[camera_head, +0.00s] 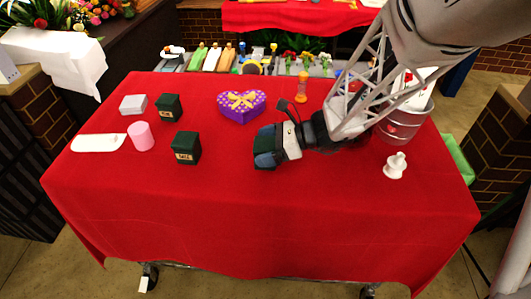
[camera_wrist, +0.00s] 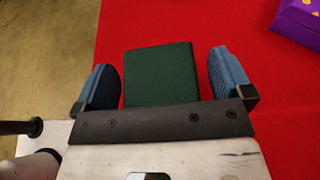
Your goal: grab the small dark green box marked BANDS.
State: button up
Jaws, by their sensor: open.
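In the head view my gripper (camera_head: 268,148) is low over the red table, right of the middle left. In the wrist view a dark green box (camera_wrist: 160,75) lies between the two blue fingers of my gripper (camera_wrist: 170,80). The fingers are open, with a gap on each side of the box. No label shows on this face. Two other dark green boxes with small light labels stand at the left in the head view, a rear one (camera_head: 168,108) and a front one (camera_head: 187,148). I cannot read their labels for certain.
A purple heart box (camera_head: 241,108) stands behind my gripper, with an hourglass (camera_head: 302,88) nearby. A white box (camera_head: 133,104), pink cylinder (camera_head: 140,136) and white card (camera_head: 98,143) lie left. The front red tablecloth (camera_head: 290,215) is clear.

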aim_at(266, 145)
jog(key=shift+c, duration=0.5)
jog(key=c, duration=1)
jog(key=shift+o, duration=0.2)
jog(key=shift+r, duration=0.15)
jog(key=shift+r, duration=1.45)
jog(key=shift+s+d+r, duration=0.1)
jog(key=shift+s+r, duration=0.1)
jog(key=shift+s, duration=0.05)
jog(key=s+d, duration=0.3)
jog(key=s, duration=0.4)
jog(key=s+d+r, duration=0.1)
jog(key=s+d, duration=0.2)
jog(key=s, duration=0.4)
jog(key=shift+d+r, duration=0.2)
jog(key=shift+d, duration=0.05)
